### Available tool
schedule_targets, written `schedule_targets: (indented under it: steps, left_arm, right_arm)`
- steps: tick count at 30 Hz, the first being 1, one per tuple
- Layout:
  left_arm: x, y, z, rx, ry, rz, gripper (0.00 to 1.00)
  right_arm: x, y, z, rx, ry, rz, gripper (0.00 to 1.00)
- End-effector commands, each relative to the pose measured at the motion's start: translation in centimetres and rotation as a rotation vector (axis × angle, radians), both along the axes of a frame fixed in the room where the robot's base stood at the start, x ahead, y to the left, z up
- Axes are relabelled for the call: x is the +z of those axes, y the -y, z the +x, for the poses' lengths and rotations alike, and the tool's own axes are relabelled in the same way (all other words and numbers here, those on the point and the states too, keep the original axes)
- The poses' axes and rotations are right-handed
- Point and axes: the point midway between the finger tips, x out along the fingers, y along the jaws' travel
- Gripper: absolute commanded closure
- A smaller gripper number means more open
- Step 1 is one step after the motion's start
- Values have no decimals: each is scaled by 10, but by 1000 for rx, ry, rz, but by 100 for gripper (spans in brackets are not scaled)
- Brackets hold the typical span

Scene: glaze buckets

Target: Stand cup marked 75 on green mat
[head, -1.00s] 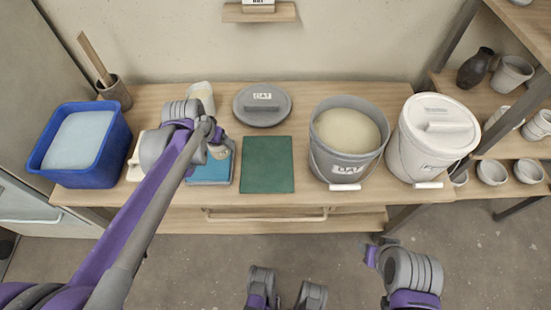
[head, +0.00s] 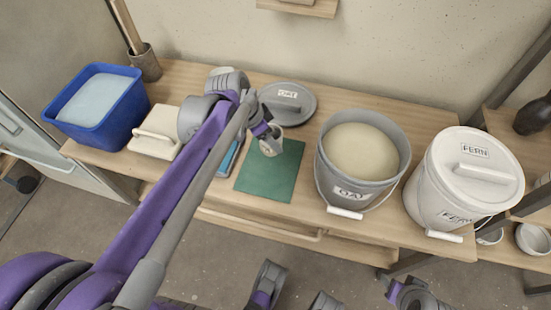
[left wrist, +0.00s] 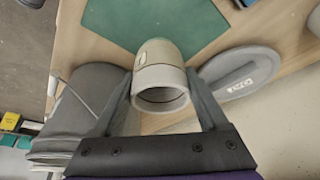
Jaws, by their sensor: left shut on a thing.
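The cup (head: 270,147) is a small pale grey-beige vessel with a dark line inside its rim in the left wrist view (left wrist: 158,75). My left gripper (head: 266,136) is shut on the cup, with one finger on each side. The green mat (head: 268,178) lies on the bench. In the head view the cup overlaps the mat's far part; I cannot tell whether it touches. My right gripper (head: 395,291) is low at the right, apart from the bench; its jaws are unclear.
A grey OAT bucket (head: 330,180) stands right of the mat, with a white FERN bucket (head: 430,190) beyond. A grey lid (head: 300,108) lies behind the mat.

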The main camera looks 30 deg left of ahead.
Motion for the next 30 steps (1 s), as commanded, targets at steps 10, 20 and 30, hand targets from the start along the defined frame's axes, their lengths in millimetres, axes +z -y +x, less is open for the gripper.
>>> schedule_targets:
  steps: [10, 20, 30]
  left_arm:
    - [-45, 0, 0, 1, 0, 0, 90]
    - [-78, 0, 0, 1, 0, 0, 90]
    - [-81, 0, 0, 2, 0, 0, 19]
  right_arm:
    - [-20, 0, 2, 0, -7, 0, 50]
    - [-34, 0, 4, 0, -11, 0, 50]
    - [-35, 0, 4, 0, -12, 0, 50]
